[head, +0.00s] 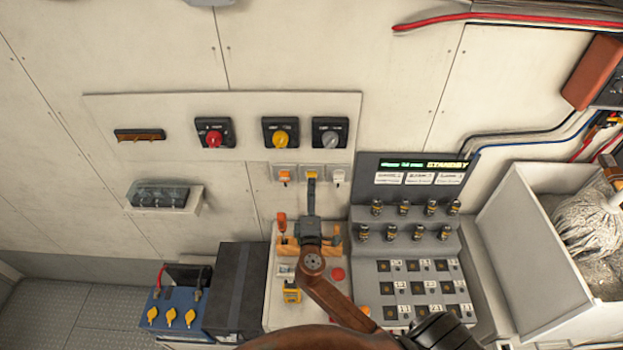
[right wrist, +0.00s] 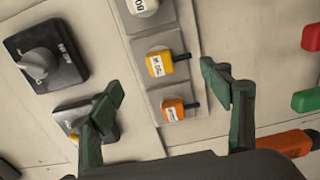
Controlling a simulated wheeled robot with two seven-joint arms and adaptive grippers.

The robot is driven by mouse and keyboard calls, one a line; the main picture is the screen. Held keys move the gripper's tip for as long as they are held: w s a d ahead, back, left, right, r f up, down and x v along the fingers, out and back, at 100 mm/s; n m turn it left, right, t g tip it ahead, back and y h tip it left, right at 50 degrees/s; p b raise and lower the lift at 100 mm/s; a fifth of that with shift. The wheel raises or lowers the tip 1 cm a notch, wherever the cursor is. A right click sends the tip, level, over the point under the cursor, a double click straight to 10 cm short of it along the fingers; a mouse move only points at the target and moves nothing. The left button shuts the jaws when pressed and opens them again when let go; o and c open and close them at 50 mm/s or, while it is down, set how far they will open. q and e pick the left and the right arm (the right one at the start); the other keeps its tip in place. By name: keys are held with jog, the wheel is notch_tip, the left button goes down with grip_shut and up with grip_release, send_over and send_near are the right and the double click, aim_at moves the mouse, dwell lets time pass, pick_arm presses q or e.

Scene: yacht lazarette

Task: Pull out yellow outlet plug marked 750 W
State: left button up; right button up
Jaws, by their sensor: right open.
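Three plugs sit in a row of outlets on the wall panel. In the head view the yellow plug (head: 312,174) is in the middle, the orange plug (head: 285,176) is left and the white plug (head: 338,176) is right. My right gripper (head: 311,188) is in front of the yellow plug and partly covers it. In the right wrist view the yellow plug (right wrist: 157,65) lies between the white plug (right wrist: 143,6) and the orange plug (right wrist: 173,111). The right gripper (right wrist: 168,90) is open and empty, its fingers apart on either side. The plug markings are too small to read.
Above the outlets are a red switch (head: 214,138), a yellow switch (head: 281,138) and a grey switch (head: 330,138). A console (head: 410,235) with a display and connectors stands right. A dark box (head: 237,285) and a blue battery (head: 178,305) stand lower left.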

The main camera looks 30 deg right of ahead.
jog(key=b+x, duration=0.1)
jog(key=x, duration=0.5)
jog(key=shift+r, duration=0.1)
dwell(0.4)
dwell(1.0)
jog(key=shift+o, duration=0.6)
